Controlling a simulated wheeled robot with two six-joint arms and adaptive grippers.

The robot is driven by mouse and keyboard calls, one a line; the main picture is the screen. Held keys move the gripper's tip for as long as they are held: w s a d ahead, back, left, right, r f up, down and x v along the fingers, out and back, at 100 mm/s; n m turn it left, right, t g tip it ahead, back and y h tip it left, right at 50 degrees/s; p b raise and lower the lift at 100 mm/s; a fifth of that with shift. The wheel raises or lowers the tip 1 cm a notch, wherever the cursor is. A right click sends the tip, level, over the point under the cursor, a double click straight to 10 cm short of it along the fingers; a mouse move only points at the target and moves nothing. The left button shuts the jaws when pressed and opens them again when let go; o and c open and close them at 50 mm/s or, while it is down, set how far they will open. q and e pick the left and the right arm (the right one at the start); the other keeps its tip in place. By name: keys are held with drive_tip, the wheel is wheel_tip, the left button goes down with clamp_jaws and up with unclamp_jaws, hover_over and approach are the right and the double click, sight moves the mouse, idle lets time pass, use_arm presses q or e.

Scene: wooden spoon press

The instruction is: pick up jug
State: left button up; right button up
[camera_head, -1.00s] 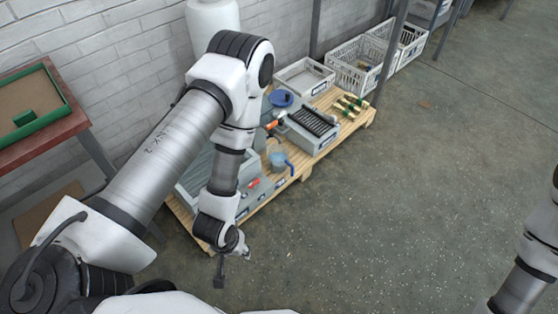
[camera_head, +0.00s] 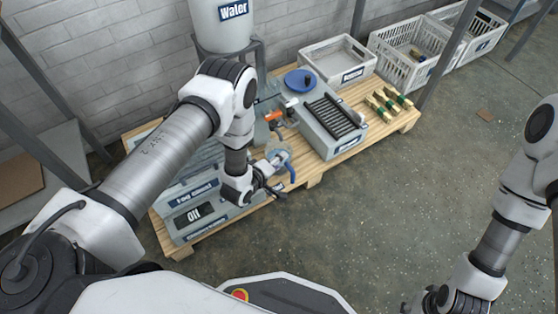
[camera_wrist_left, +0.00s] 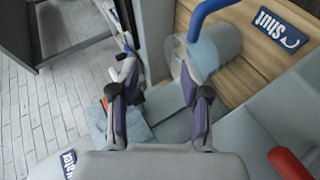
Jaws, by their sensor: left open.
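The jug (camera_head: 280,153) is clear and bluish with a blue handle, standing near the front edge of a wooden pallet. It also shows at the top of the left wrist view (camera_wrist_left: 220,45), with its blue handle (camera_wrist_left: 208,14) running up out of frame. My left gripper (camera_head: 271,190) is just in front of the jug in the head view. In the left wrist view its fingers (camera_wrist_left: 157,82) are spread with nothing held between them; the right finger overlaps the jug's edge, and I cannot tell whether they touch. My right gripper (camera_head: 425,302) is low at the right, its fingers unclear.
A grey slotted unit (camera_head: 335,122) and green-and-yellow pieces (camera_head: 388,100) are to the right on the pallet. A Water tank (camera_head: 226,35) stands behind. The floor (camera_head: 370,220) in front is clear.

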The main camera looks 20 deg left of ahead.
use_arm(q)
drive_tip(key=b, duration=0.2)
approach(289, 169)
wheel_tip(289, 169, down, 2)
drive_tip(key=w, duration=0.3)
drive_tip(key=b+x, duration=0.1)
drive_tip(key=x, duration=0.1)
drive_tip(key=b+x, duration=0.2)
drive_tip(key=x, duration=0.1)
drive_tip(key=b+x, duration=0.1)
drive_tip(key=x, duration=0.1)
drive_tip(key=shift+d+f+b, duration=0.1)
drive_tip(key=shift+d+b, duration=0.2)
drive_tip(key=shift+d, duration=0.1)
drive_tip(key=shift+w, duration=0.1)
clamp_jaws()
use_arm(e)
wheel_tip(289, 169, down, 8)
drive_tip(key=shift+r, duration=0.15)
